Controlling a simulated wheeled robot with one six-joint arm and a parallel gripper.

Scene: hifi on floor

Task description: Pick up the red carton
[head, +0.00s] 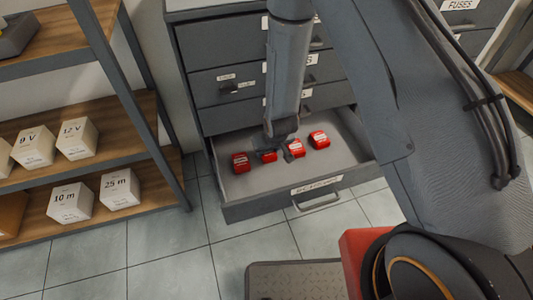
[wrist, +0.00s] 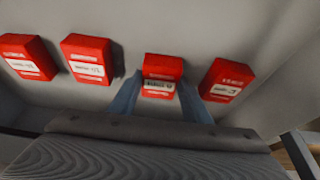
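Several red cartons with white labels lie in an open grey drawer (head: 245,190). In the head view they form a row: one at the left (head: 241,163), one beside my gripper (head: 296,148), and one at the right (head: 319,139). My gripper (head: 272,148) reaches down into the drawer at another red carton (head: 268,157), partly hidden by it. In the wrist view, my gripper (wrist: 160,98) has its two fingers apart, one on each side of this red carton (wrist: 162,70). Whether the fingers touch it is unclear. The label print is too small to read surely.
Closed drawers of the grey cabinet (head: 225,88) stand above the open one. A wooden shelf unit (head: 135,140) with white boxes (head: 77,138) stands at the left.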

